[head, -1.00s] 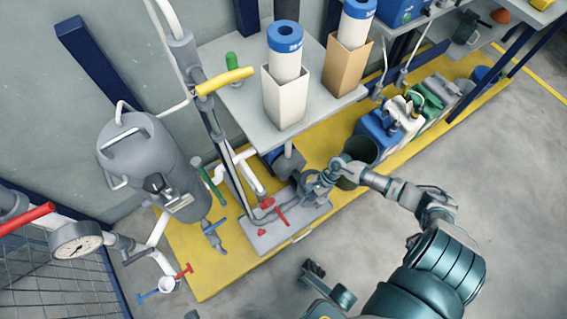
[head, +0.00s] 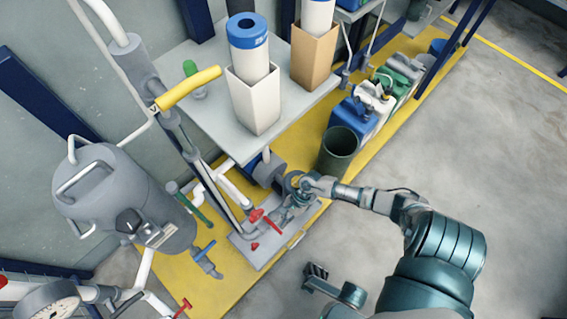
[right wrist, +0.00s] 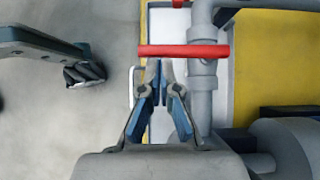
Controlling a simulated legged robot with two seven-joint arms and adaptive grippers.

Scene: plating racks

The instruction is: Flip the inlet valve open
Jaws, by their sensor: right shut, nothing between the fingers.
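A valve with a red lever handle (head: 266,219) sits on grey pipework above a grey plate (head: 247,252) low on the yellow platform. In the right wrist view the red lever (right wrist: 184,50) lies crosswise over the grey pipe. My right gripper (head: 286,214) is beside this valve, shut and empty. In the right wrist view its fingertips (right wrist: 160,66) are together at the lever's edge, left of the pipe; I cannot tell if they touch it. A part that looks like my left gripper (head: 316,271) hangs over the floor, away from the valve; its opening is unclear.
A blue-handled valve (head: 205,250) and a grey tank (head: 125,200) stand left. A yellow-handled pipe (head: 187,88) rises above the valve. A shelf (head: 205,110) with filter cylinders overhangs behind. A dark green bin (head: 338,150) is right of the gripper. The floor in front (head: 480,170) is open.

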